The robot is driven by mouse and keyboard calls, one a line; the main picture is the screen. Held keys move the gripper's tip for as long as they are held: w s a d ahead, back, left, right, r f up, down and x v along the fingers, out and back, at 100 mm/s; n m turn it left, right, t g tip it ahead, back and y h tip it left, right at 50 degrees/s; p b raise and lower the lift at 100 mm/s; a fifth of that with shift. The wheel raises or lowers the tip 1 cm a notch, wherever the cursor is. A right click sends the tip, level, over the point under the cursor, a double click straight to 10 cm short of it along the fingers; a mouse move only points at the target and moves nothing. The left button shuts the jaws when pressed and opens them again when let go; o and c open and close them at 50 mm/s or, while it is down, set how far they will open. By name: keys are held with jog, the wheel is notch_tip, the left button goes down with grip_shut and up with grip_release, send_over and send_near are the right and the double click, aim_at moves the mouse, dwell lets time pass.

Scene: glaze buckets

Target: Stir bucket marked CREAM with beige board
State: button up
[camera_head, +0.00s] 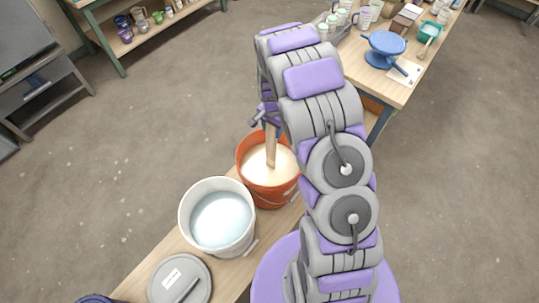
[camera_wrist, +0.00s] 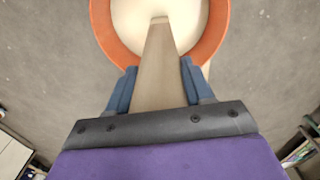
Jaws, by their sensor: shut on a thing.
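An orange bucket (camera_head: 247,160) holding cream-coloured liquid stands on the low wooden bench, left of my arm in the head view. It also shows at the top of the wrist view (camera_wrist: 222,35). The beige board (camera_head: 271,148) points down into this bucket, its lower end at the liquid. My gripper (camera_wrist: 155,85) is shut on the board (camera_wrist: 156,65), with a blue finger on each side. In the head view my gripper (camera_head: 266,118) is above the bucket, partly hidden by my arm. No CREAM mark is readable on the bucket in either view.
A white bucket (camera_head: 183,222) with pale blue liquid stands beside the orange one. A grey lid (camera_head: 205,278) with a handle lies on the bench (camera_head: 150,268). A table (camera_head: 397,92) at upper right carries cups, a blue pot (camera_head: 386,45) and other items. Shelves stand at upper left.

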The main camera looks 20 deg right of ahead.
jog(key=shift+r+p, duration=2.35)
jog(key=shift+r, duration=7.65)
grip_shut()
